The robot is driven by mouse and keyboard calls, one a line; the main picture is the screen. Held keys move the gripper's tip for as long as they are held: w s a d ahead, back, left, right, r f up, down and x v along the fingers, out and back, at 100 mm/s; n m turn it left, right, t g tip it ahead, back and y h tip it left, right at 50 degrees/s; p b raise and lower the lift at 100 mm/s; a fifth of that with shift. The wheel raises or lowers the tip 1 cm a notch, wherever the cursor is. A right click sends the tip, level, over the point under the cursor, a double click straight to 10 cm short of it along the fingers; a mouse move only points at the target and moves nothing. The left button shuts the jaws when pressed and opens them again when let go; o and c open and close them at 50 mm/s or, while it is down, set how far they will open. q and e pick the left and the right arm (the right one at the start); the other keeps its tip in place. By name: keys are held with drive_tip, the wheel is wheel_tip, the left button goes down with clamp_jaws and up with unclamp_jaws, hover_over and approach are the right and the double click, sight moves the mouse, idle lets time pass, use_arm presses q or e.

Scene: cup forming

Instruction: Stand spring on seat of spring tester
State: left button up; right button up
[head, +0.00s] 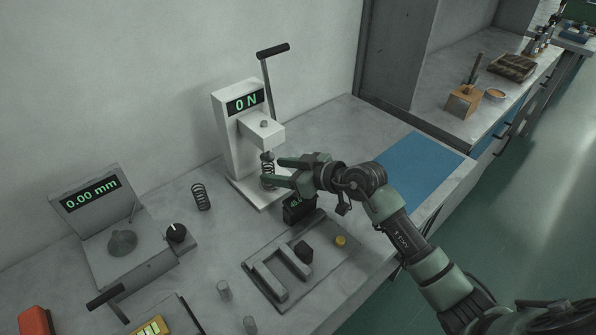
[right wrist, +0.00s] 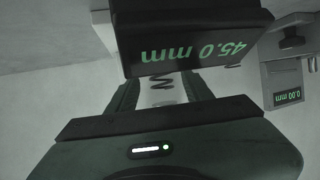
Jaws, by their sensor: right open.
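The spring tester (head: 232,140) is a white stand with a "0 N" display, a long lever and a pressing head. A dark coil spring (head: 267,169) stands upright below the head, over the tester's base; the exact contact at its foot is hard to see. My right gripper (head: 279,171) is open, its two fingertips pointing left at this spring, close to it. In the right wrist view, part of the spring's coils (right wrist: 162,83) shows between the fingers. A second spring (head: 201,196) stands upright on the bench, left of the tester. My left gripper is not in view.
A black block with a "45.0 mm" display (right wrist: 195,48) sits near my right wrist. A grey gauge reading "0.00 mm" (head: 95,195) stands at left. A grey fixture (head: 275,283) and small clear cylinders (head: 223,290) lie in front. A blue mat (head: 418,165) lies clear at right.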

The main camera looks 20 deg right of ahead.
drive_tip(key=v, duration=0.9)
drive_tip(key=shift+d+f, duration=0.1)
